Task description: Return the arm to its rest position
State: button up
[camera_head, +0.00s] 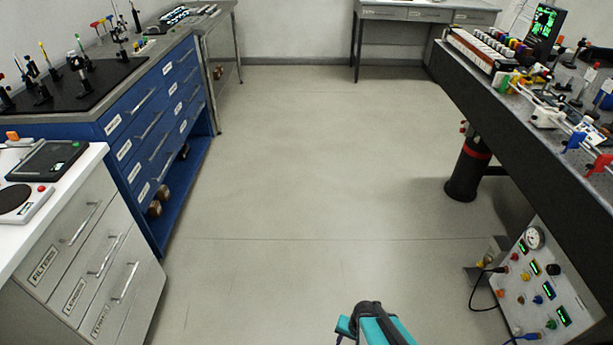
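A teal and black part of my own arm shows at the bottom edge, right of centre, above the open floor. Most of the arm is cut off below the picture. I cannot make out any gripper fingers, and nothing held by the arm shows.
A white drawer cabinet (83,262) and a blue drawer cabinet (150,125) line the left. An optical bench (520,118) runs along the right, with a control box (545,290) and cables below it. A table (425,12) stands at the back. The floor (310,165) between is clear.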

jog(key=s+d+r+n+g, duration=0.1)
jog(key=s+n+g, duration=0.1)
jog(key=s, duration=0.4)
jog(key=s+d+r+n+g+h, duration=0.1)
jog(key=s+r+n+g, duration=0.1)
jog(key=s, duration=0.4)
jog(key=shift+s+d+r+n+g, duration=0.2)
jog(key=shift+r+n+g, duration=0.1)
jog(key=shift+g, duration=0.4)
